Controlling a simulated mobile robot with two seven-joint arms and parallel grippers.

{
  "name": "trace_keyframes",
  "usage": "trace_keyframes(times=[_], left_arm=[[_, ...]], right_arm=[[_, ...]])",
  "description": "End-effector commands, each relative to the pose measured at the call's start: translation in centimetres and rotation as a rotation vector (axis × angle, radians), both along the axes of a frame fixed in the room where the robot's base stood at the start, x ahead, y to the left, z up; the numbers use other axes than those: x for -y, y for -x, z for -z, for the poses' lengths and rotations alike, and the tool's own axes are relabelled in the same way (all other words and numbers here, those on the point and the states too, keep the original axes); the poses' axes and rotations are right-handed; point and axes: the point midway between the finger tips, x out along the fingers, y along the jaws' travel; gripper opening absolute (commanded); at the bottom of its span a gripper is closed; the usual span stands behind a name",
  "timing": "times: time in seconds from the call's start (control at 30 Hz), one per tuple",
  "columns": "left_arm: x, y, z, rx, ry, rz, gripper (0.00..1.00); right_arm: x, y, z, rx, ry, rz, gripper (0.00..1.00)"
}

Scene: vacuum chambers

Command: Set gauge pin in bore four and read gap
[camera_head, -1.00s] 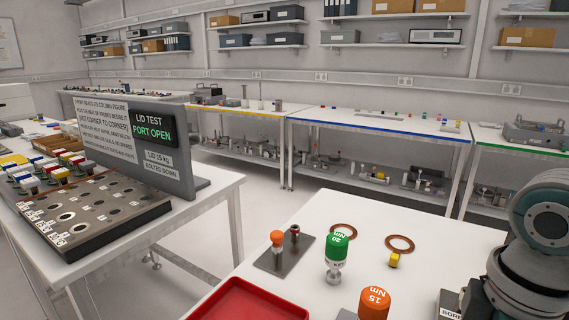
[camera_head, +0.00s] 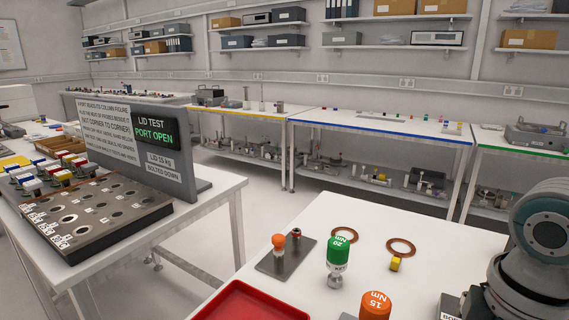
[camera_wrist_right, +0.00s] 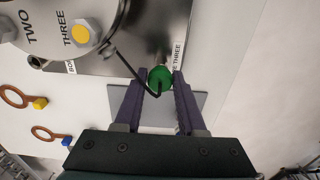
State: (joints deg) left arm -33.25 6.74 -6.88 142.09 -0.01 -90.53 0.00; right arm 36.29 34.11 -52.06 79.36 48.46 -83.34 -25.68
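In the right wrist view my right gripper (camera_wrist_right: 162,76) has its two purple fingers on either side of a green round knob (camera_wrist_right: 160,79), with no clear gap; it looks shut on it. A short metal stem shows just past the knob, beside a label that reads in part "THREE". I cannot tell whether the stem sits in a bore. A thin black bent line crosses to the knob from a round metal part (camera_wrist_right: 55,25) marked TWO and THREE. No label for bore four is readable. In the head view only my right arm shows; its gripper is out of frame. My left gripper is not in view.
On the white table stand a green 20 Nm tool (camera_head: 338,252), an orange 15 Nm tool (camera_head: 375,304), a grey plate (camera_head: 280,264) with an orange-knobbed piece, two copper rings (camera_head: 401,247), and a red tray (camera_head: 245,303). A "PORT OPEN" sign (camera_head: 150,152) stands at left.

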Motion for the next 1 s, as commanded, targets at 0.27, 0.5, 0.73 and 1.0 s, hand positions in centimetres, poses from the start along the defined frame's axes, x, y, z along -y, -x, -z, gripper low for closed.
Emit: trace_keyframes(times=[0.27, 0.5, 0.73, 1.0], left_arm=[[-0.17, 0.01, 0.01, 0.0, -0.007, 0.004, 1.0], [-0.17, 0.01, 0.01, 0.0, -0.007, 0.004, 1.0], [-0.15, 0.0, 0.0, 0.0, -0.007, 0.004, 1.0], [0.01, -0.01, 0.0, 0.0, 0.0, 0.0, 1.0]], right_arm=[[-0.01, -0.01, -0.01, 0.0, 0.0, 0.0, 0.07], [-0.01, -0.01, -0.01, 0.0, 0.0, 0.0, 0.0], [-0.01, -0.01, -0.01, 0.0, 0.0, 0.0, 0.0], [-0.01, -0.01, -0.02, 0.0, 0.0, 0.0, 0.0]])
